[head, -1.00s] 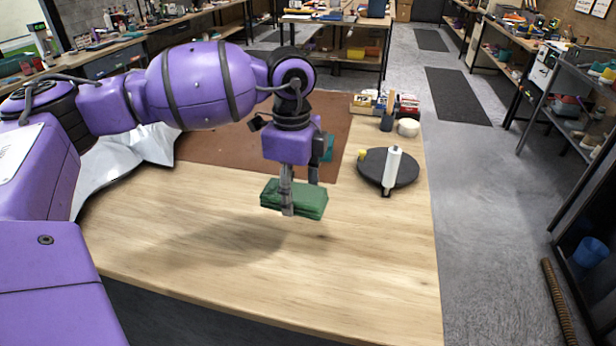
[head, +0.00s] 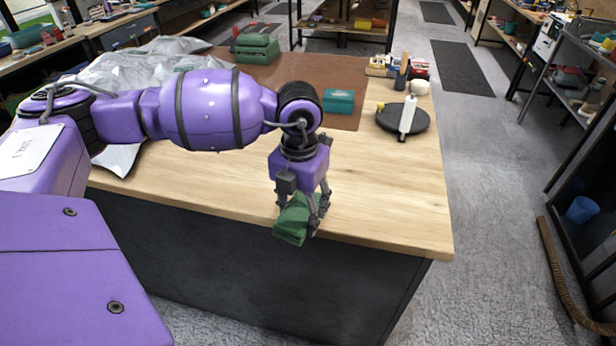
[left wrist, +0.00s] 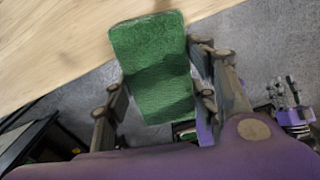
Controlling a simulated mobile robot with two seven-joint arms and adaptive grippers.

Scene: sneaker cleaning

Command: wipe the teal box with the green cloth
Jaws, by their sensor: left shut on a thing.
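The teal box (head: 339,101) sits on the brown mat toward the back of the table, in the head view. The green cloth (head: 292,219) is a folded pad. My left gripper (head: 309,214) is shut on it and holds it at the table's front edge, well in front of the teal box. In the left wrist view the cloth (left wrist: 155,65) lies between the fingers, partly over wood and partly over floor. A jointed grey part at the right of that view looks like my right gripper (left wrist: 289,108); its jaw state is unclear.
A green toolbox (head: 256,47) stands at the back of the brown mat (head: 300,75). A black round plate (head: 415,119) with a white roller (head: 408,116) lies at the right. Crumpled silvery sheeting (head: 135,70) covers the left. Bare wood (head: 375,185) is free in the middle right.

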